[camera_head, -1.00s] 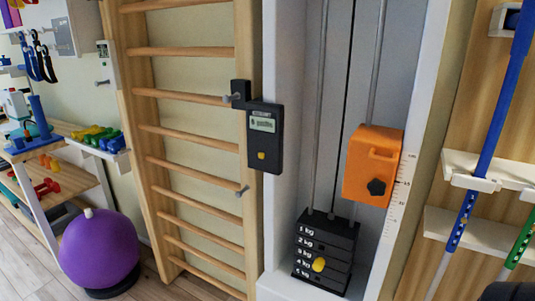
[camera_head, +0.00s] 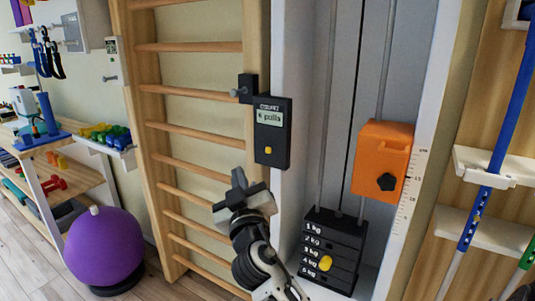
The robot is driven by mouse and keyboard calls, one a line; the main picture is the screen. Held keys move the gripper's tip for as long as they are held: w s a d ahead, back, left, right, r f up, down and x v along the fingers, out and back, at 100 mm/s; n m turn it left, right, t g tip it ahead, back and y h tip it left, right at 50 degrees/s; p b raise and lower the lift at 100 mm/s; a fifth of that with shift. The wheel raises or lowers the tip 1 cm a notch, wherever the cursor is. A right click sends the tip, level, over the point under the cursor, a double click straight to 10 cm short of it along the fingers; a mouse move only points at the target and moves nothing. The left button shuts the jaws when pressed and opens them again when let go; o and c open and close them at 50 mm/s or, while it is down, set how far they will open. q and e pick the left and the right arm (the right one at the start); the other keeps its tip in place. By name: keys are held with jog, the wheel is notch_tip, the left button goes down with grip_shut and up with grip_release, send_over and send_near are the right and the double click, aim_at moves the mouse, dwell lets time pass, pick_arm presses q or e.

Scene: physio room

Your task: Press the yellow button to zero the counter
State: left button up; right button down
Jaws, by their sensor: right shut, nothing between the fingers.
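The counter (camera_head: 272,134) is a dark box mounted at the right post of the wooden wall bars. Its small greenish display (camera_head: 269,117) shows text that looks like "6 pulls". The yellow button (camera_head: 268,150) sits low on its front and is in full view. My right gripper (camera_head: 238,180) is below and a little left of the counter, pointing up, apart from the button. It is shut and empty. My left gripper is not in view.
A weight stack (camera_head: 333,243) with a yellow pin stands in the white frame at the right. An orange block (camera_head: 382,160) hangs on its rod. Wooden wall bars (camera_head: 190,95) lie behind my right arm. A purple ball (camera_head: 103,250) rests at the lower left.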

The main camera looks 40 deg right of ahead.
aim_at(268, 150)
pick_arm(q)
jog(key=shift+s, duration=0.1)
pick_arm(e)
jog(key=shift+d+r, duration=0.1)
jog(key=shift+r, duration=0.25)
pick_arm(q)
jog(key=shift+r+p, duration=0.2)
jog(key=shift+p, duration=0.2)
pick_arm(e)
jog(key=w+d, duration=0.1)
jog(key=d, duration=0.1)
jog(key=w+d, duration=0.1)
jog(key=d, duration=0.2)
jog(key=w+d, duration=0.1)
jog(key=d, duration=0.2)
jog(key=shift+w, duration=0.2)
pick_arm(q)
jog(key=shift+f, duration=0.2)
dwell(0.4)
pick_arm(e)
jog(key=shift+d, duration=0.2)
dwell(0.8)
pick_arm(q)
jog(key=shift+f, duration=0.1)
pick_arm(e)
jog(key=shift+w+d, duration=0.15)
jog(key=shift+d, duration=0.1)
